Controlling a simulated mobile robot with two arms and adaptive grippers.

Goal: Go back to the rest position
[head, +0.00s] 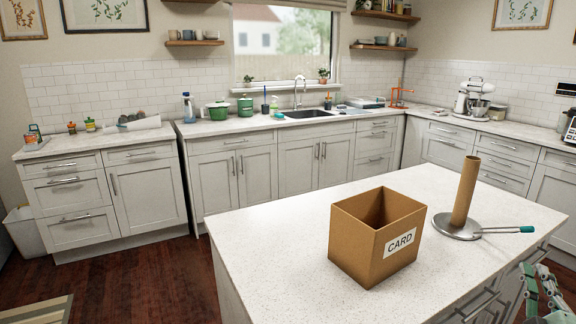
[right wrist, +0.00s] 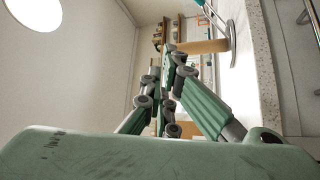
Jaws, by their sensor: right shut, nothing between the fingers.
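My right gripper (head: 541,292) shows at the lower right corner of the head view, beside the right edge of the island. It is shut and empty, and its closed green fingers also show in the right wrist view (right wrist: 172,60). My left gripper is in neither view. On the island stands an open brown box (head: 350,240) labelled CARD; its inside bottom is hidden.
The white island top (head: 285,225) is clear left of the box. Drawers (head: 475,305) line the island's right side. Counters (head: 225,124) with a sink and small items run along the back walls.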

